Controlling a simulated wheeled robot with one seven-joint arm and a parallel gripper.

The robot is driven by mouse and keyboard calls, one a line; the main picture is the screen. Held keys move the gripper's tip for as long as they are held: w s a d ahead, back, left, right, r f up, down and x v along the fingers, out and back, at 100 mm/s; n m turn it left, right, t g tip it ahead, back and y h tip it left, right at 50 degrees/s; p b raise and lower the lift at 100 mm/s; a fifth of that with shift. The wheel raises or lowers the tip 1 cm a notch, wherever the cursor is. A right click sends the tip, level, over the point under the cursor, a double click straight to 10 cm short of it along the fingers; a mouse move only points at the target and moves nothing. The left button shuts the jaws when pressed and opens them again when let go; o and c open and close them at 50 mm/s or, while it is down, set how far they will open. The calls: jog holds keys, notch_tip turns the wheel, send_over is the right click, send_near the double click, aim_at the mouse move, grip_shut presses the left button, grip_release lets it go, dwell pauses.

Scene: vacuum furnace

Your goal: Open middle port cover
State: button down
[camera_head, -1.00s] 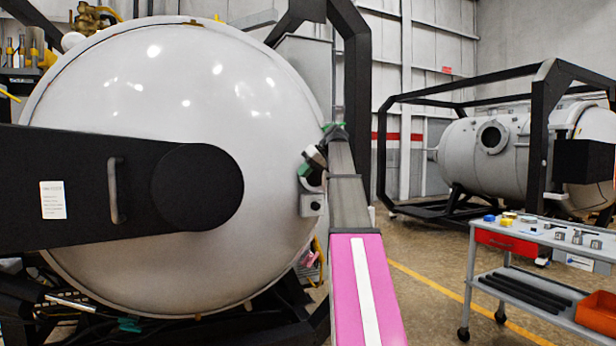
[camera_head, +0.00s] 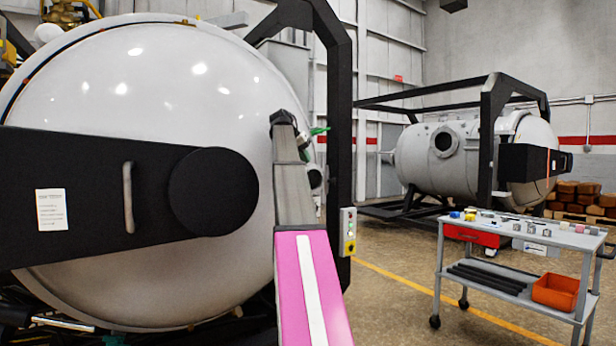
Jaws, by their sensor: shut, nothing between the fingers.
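The large pale grey furnace door (camera_head: 140,190) fills the left of the head view, with a wide black arm (camera_head: 90,200) across it. Past the door's right edge, small port fittings show on the furnace side, with a green part (camera_head: 318,131) and a rounded pale and dark part (camera_head: 315,176) below it. My arm covers much of this area, so I cannot tell which fitting is the middle port cover or whether it is open. My arm rises from the bottom centre toward these fittings. My gripper is not visible, past or behind the arm's far end.
A black frame post (camera_head: 340,130) stands right of my arm, with a button box (camera_head: 348,232) beside it. A grey cart (camera_head: 525,235) with small parts and an orange bin (camera_head: 553,292) stands at right. A second furnace (camera_head: 440,155) is behind it. Floor between is clear.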

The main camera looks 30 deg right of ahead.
jog(key=x, duration=1)
jog(key=shift+s+d, duration=0.1)
jog(key=shift+s, duration=0.05)
jog(key=s+d+n+t+y, duration=0.2)
jog(key=s+d+n+t, duration=0.2)
jog(key=d+n, duration=0.6)
jog(key=shift+s+d+t+y, duration=0.15)
jog(key=shift+d+t+y, duration=0.2)
jog(key=shift+t, duration=0.45)
jog(key=shift+r, duration=0.15)
dwell(0.4)
